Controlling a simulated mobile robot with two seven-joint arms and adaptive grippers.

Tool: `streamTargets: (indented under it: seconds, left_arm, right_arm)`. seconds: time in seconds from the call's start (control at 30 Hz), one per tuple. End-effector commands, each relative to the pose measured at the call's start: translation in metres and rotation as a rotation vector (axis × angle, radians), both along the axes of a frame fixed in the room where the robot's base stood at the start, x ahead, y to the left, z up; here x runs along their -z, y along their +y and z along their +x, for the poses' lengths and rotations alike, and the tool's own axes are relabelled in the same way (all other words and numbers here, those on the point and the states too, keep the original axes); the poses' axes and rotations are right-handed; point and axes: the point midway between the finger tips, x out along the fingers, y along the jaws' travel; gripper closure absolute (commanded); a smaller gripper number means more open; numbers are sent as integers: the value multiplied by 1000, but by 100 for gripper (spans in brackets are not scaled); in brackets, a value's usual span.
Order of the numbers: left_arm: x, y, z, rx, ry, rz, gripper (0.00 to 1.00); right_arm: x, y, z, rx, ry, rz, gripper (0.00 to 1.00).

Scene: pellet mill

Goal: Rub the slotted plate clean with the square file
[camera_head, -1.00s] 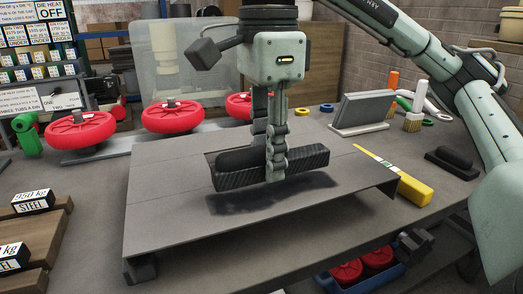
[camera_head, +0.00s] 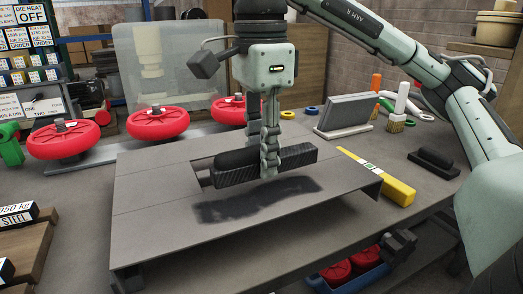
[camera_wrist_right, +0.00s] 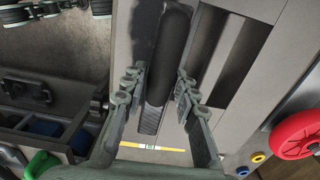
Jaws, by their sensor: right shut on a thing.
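The slotted plate (camera_head: 160,220) is a grey raised sheet on the bench, with a slot opening beside the left end of the file. A ragged dark smudge (camera_head: 255,200) lies on it in front of the file. The square file (camera_head: 235,175) is a long dark block with a ribbed side and a rounded black grip on top. My right gripper (camera_head: 270,162) points down and is shut on its grip. The right wrist view shows the fingers on both sides of the file (camera_wrist_right: 150,118). I cannot tell whether its underside touches the plate. My left gripper is not in view.
Several red handwheels (camera_head: 158,121) stand behind the plate. A blue bin (camera_head: 350,280) sits below the bench edge.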

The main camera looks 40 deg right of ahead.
Motion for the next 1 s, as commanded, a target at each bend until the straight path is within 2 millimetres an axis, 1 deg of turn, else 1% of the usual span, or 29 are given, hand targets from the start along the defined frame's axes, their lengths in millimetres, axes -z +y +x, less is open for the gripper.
streamTargets:
  seconds: [0.17, 1.0]
  left_arm:
    - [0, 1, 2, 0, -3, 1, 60]
    - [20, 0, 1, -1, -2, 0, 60]
  right_arm:
    - [1, 0, 0, 0, -1, 1, 100]
    - [26, 0, 0, 0, -2, 1, 100]
